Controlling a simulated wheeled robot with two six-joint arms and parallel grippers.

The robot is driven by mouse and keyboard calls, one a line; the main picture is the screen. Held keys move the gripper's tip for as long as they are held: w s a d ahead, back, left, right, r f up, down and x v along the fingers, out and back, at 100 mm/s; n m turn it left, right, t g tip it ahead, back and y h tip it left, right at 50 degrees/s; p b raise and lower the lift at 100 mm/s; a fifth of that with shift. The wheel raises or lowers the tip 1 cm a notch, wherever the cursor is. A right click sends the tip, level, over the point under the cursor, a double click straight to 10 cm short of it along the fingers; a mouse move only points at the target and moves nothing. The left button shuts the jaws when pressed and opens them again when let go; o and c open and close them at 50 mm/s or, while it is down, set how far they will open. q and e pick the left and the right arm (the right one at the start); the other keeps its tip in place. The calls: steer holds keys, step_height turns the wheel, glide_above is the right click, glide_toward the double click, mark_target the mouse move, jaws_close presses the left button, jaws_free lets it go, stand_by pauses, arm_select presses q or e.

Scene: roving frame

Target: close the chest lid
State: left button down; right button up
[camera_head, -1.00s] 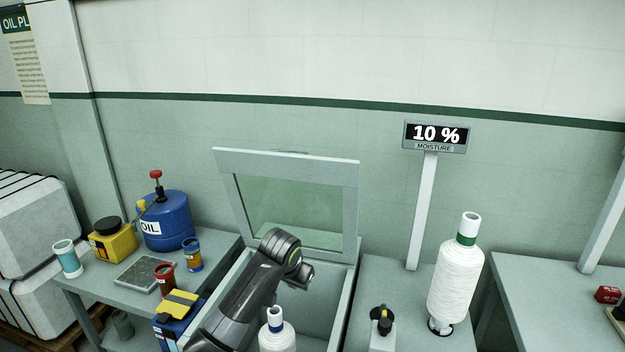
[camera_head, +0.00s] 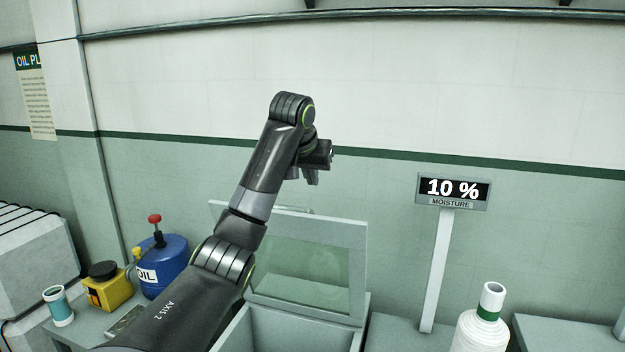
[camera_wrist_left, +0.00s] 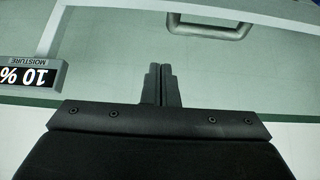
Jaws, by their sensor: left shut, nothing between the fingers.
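The chest (camera_head: 290,334) is a grey box with its lid (camera_head: 357,272) standing up, open, at the back. The lid is a grey frame around a greenish see-through pane. My left gripper (camera_head: 312,178) is above the lid's top edge in the head view, fingers pointing down, shut and empty. In the left wrist view the shut fingers (camera_wrist_left: 158,84) show against a pale green surface, with a dark handle (camera_wrist_left: 210,30) beyond them. I cannot tell how far the fingers are from the lid. My left arm hides the chest's left part. My right gripper is not in view.
A moisture sign (camera_head: 453,190) on a post stands right of the chest, with a white yarn cone (camera_head: 478,334) in front. The wall is behind the lid.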

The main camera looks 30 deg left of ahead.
mark_target(313, 216)
arm_select(q)
steer(key=f+p, duration=0.4)
steer(key=w+f+p, duration=0.1)
steer(key=f, duration=0.2)
steer(key=shift+a+f+p, duration=0.1)
steer(key=shift+a+p, duration=0.05)
steer(key=shift+p, duration=0.25)
steer(key=shift+s+f, duration=0.1)
steer(key=shift+f, duration=0.15)
